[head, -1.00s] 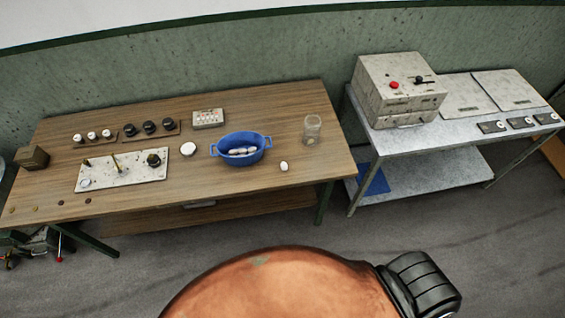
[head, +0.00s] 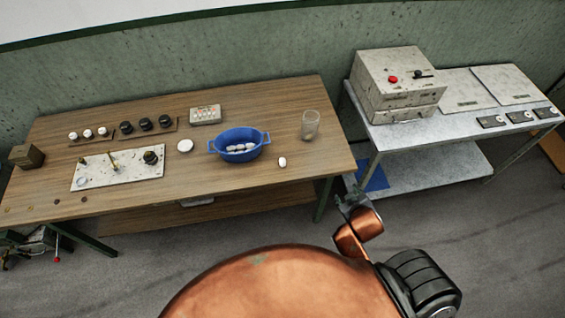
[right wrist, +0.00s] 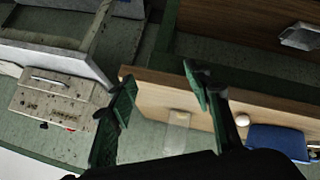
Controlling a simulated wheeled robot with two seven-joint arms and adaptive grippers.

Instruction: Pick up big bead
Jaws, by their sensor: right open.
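Several small brown round pieces lie along the front left of the wooden table, one of them here (head: 57,202); they are too small to tell which is the big bead. A single white oval piece (head: 282,162) lies near the table's right end and also shows in the right wrist view (right wrist: 242,120). My right gripper (head: 350,196) is beyond the table's right front corner, far from the brown pieces. In the right wrist view its fingers (right wrist: 156,95) are apart with nothing between them. My left gripper is not in view.
The wooden table (head: 225,182) holds a blue basin (head: 222,147) with several white pieces, a glass jar (head: 310,125), a pale panel with knobs (head: 130,172) and a white disc (head: 185,146). A metal table (head: 425,126) with a grey machine (head: 395,85) stands to the right.

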